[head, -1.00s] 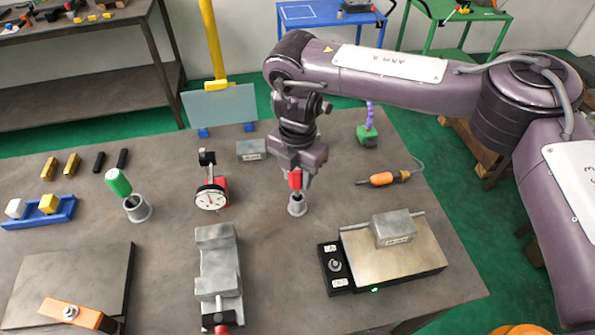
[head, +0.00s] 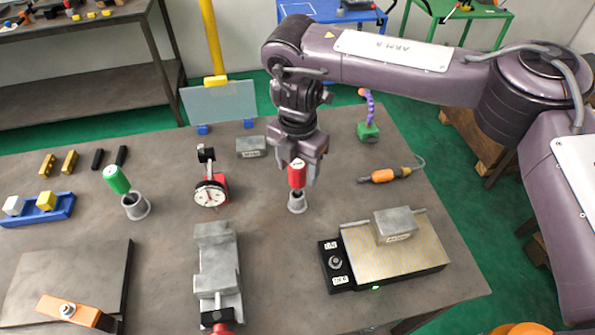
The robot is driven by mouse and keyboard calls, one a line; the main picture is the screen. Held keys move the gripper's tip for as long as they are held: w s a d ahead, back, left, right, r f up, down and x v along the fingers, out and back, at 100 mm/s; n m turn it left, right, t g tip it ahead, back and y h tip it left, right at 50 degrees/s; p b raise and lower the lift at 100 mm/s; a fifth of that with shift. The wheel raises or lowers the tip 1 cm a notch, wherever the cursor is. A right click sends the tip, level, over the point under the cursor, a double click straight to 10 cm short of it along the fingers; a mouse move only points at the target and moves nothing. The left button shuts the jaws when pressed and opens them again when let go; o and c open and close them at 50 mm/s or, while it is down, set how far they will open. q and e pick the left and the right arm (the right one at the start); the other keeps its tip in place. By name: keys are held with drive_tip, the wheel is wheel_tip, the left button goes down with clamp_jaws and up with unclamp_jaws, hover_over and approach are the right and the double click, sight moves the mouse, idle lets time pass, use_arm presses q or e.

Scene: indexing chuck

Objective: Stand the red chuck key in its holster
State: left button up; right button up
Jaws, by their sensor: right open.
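The red chuck key (head: 297,176) stands roughly upright in the grey holster (head: 297,205) near the middle of the bench, its red handle above the cup. Its lower end is hidden inside the holster. My right gripper (head: 298,170) is open, just above and around the top of the red handle. Whether a finger touches the handle cannot be told. My left gripper is not in view.
A green-handled key (head: 116,180) leans in another holster (head: 136,207) at left. A dial gauge (head: 210,194), a vise (head: 217,262) and a magnetic plate with a steel block (head: 395,225) stand nearby. An orange-handled tool (head: 383,175) lies right.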

wheel_tip(320, 180, up, 6)
drive_tip(key=shift+f, duration=0.1)
idle(0.6)
